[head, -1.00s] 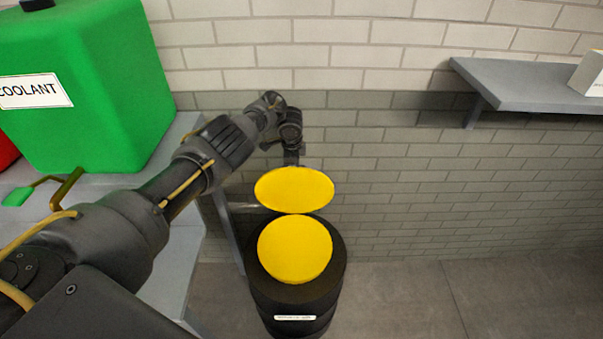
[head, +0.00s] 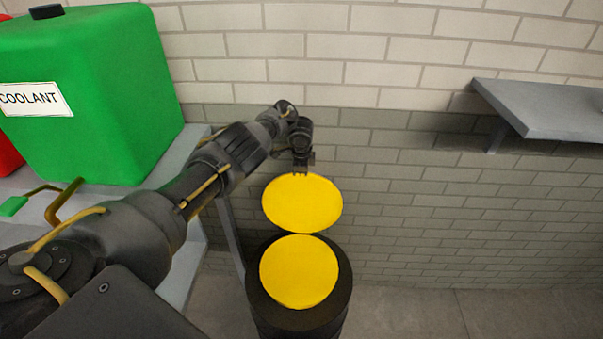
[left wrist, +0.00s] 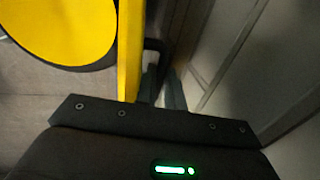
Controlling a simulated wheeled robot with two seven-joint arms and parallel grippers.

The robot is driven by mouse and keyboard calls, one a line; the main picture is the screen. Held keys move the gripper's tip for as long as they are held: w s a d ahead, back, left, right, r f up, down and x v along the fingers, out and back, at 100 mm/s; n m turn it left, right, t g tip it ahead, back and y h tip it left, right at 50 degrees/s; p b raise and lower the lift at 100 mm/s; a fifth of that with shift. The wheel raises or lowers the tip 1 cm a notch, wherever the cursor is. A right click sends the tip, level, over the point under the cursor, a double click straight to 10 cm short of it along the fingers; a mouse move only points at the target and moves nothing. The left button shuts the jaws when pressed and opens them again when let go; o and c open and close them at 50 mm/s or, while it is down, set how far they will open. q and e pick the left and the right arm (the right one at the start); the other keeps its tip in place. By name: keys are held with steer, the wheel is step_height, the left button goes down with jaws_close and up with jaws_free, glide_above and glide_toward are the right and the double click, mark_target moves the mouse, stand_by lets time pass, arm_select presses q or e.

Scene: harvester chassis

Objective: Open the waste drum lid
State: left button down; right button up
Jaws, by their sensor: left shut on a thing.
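The waste drum (head: 262,312) is a black cylinder standing on the floor, with a yellow round top face (head: 299,272). Its yellow lid (head: 302,204) is raised, tilted steeply up at the drum's back edge. My left gripper (head: 301,168) is behind the lid's upper edge. In the left wrist view the lid (left wrist: 130,50) shows edge-on, and my left gripper (left wrist: 162,88) is shut on the dark lid handle (left wrist: 153,44) on its outer side. The drum's yellow top (left wrist: 62,25) shows at upper left there. My right gripper is not in view.
A green coolant canister (head: 90,95) stands on a grey bench (head: 195,160) at the left, beside the drum. A brick wall (head: 420,200) is close behind the lid. A grey shelf (head: 545,108) juts from the wall at right. The floor right of the drum is clear.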

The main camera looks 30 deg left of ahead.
arm_select(q)
steer(key=c, duration=1.5)
jaws_free()
steer(key=shift+f, duration=0.35)
steer(key=shift+r, duration=0.45)
step_height(320, 180, up, 4)
steer(key=shift+w+r+p, duration=0.1)
steer(key=shift+r+p, duration=0.05)
steer(key=shift+p, duration=0.75)
steer(key=p+v, duration=0.6)
steer(key=shift+s+d+r, duration=0.1)
steer(key=shift+s+r, duration=0.15)
steer(key=shift+s, duration=0.1)
